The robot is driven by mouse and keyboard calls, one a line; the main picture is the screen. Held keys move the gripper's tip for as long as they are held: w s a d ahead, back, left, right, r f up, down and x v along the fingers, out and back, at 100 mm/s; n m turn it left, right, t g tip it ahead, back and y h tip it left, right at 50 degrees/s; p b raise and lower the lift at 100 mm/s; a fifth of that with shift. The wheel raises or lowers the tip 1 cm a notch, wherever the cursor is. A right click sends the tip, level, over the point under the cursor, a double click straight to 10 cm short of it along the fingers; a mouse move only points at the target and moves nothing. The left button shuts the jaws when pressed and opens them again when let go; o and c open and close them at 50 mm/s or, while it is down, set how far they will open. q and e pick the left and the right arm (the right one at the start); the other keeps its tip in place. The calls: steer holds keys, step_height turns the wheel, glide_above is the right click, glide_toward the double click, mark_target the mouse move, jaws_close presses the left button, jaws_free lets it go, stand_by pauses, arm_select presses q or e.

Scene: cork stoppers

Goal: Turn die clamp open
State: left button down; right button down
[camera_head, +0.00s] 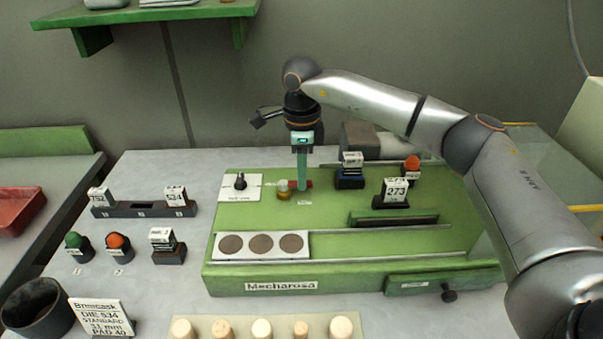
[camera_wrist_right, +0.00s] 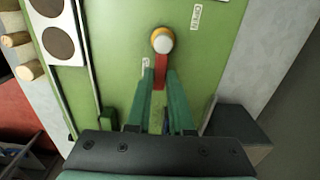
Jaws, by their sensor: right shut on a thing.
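The die clamp has a round knob (camera_head: 284,190) with a pale top and brass rim on the green machine bed. A short red lever (camera_head: 294,184) reaches right from it. My right gripper (camera_head: 302,187) points straight down with its green fingers around this lever. In the right wrist view the knob (camera_wrist_right: 162,40) lies just ahead of the fingertips. The red lever (camera_wrist_right: 161,72) runs back between the two fingers (camera_wrist_right: 162,90), which are shut on it. An "OPEN" label (camera_wrist_right: 196,15) is on the bed beyond the knob. My left gripper is not in view.
A black switch on a white plate (camera_head: 252,187) stands left of the clamp. Labelled blocks (camera_head: 350,180) (camera_head: 396,190) and an orange knob (camera_head: 412,163) stand to the right. A plate with dark discs (camera_head: 220,254) lies in front. Corks (camera_head: 262,328) line the near edge.

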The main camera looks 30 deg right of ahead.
stand_by(0.3)
steer(key=n, duration=0.2)
steer(key=w+n+p, duration=0.1)
steer(key=shift+w+d+r+n, duration=0.1)
steer(key=shift+w+n, duration=0.05)
steer(key=shift+n, duration=0.25)
steer(key=n, duration=0.1)
steer(key=w+n+p, duration=0.1)
steer(key=n, duration=0.2)
steer(key=shift+w+n+p, duration=0.25)
steer(key=shift+n+p, duration=0.05)
steer(key=shift+p, duration=0.05)
steer(key=n, duration=0.2)
steer(key=w+n, duration=0.1)
steer(key=n, duration=0.1)
steer(key=shift+w+a+n+p, duration=0.2)
steer(key=shift+a+n+p, duration=0.1)
steer(key=shift+a+p, duration=0.1)
steer(key=shift+w+a+n, duration=0.15)
steer(key=shift+a+n, duration=0.05)
steer(key=shift+n, duration=0.65)
steer(key=shift+w+a+n, duration=0.2)
steer(key=shift+a+n, duration=0.05)
steer(key=shift+n, duration=0.55)
steer(key=shift+w+a+n, duration=0.15)
steer(key=shift+a+n, duration=0.05)
steer(key=shift+n, duration=0.65)
steer(key=c, duration=0.8)
jaws_free()
